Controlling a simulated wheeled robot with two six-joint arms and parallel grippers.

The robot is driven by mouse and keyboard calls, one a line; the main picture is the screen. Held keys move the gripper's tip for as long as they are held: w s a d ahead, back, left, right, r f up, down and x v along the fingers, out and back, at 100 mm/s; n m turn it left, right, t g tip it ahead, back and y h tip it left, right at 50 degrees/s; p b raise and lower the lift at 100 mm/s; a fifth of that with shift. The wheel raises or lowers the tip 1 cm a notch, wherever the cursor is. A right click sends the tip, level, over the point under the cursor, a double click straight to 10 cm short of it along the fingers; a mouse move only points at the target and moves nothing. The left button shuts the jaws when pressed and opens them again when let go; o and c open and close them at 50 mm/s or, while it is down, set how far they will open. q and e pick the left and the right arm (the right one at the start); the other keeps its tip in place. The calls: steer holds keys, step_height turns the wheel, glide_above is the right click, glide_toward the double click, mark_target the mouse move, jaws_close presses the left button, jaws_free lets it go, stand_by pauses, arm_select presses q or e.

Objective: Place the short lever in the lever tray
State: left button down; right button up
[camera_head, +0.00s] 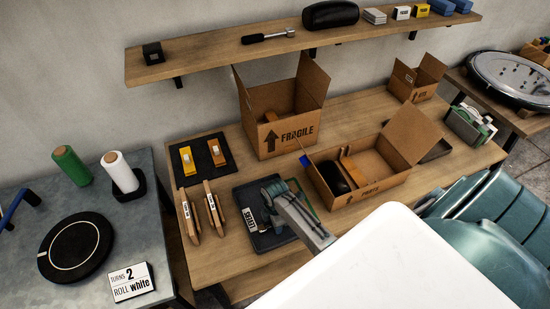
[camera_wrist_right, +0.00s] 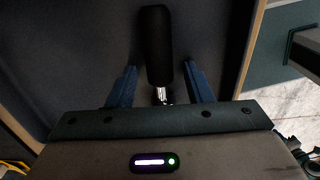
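In the right wrist view, a short lever with a black cylindrical handle (camera_wrist_right: 158,45) and a silver shaft lies over a dark surface. My right gripper (camera_wrist_right: 159,66) is open; its two blue fingers stand on either side of the lever, with a gap to each. In the head view, a dark tray (camera_head: 262,238) with a white label lies on the wooden table. The label is too small to read surely.
Another black-handled lever (camera_head: 268,36) lies on the wall shelf (camera_head: 205,62). A box marked FRAGILE (camera_head: 285,132) and an open box (camera_head: 368,190) stand behind and right of the tray. Two wooden pieces stand left of it. A white surface (camera_head: 390,265) fills the lower right, beside teal cushions (camera_head: 485,225).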

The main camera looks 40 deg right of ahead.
step_height(320, 180, up, 12)
steer(key=b, duration=0.2)
steer(key=shift+r, duration=0.15)
stand_by(0.5)
